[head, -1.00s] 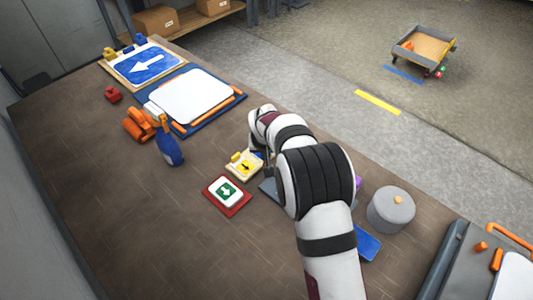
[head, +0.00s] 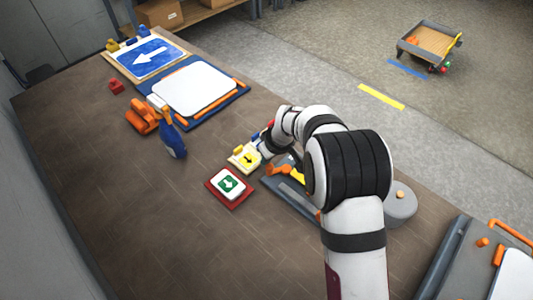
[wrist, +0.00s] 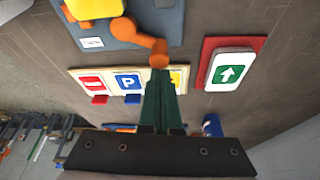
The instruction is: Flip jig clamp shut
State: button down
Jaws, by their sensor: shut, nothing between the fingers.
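The grey-blue jig (head: 290,192) lies right of the small sign tray in the head view, partly behind my arm. Its orange clamp lever (head: 279,169) also shows in the wrist view (wrist: 145,38), bent and with a round end reaching past the jig's edge. A yellow piece (wrist: 95,8) is on the jig beside the orange part. My gripper (wrist: 160,85) is shut and empty, with its dark green fingertips at or just short of the lever's round end. I cannot tell whether they touch. In the head view my arm hides the fingertips.
A cream tray (wrist: 75,72) with red, blue P and yellow signs lies under the fingers. A red board (head: 241,200) with a green arrow sign (head: 228,184) is beside it. A blue spray bottle (head: 173,142) stands farther left. The near left tabletop is clear.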

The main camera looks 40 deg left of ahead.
jog(key=shift+s+d+n, duration=0.2)
jog(key=shift+d+n, duration=0.15)
jog(key=shift+n, duration=0.35)
jog(key=shift+s+d, duration=0.2)
jog(key=shift+d, duration=0.45)
jog(key=a, duration=0.3)
jog(key=shift+s+a+r, duration=0.15)
jog(key=shift+s+r, duration=0.15)
jog(key=shift+r, duration=0.05)
jog(key=r, duration=0.2)
notch_tip(320, 180, up, 8)
send_over(268, 170)
jog(key=shift+f, duration=0.2)
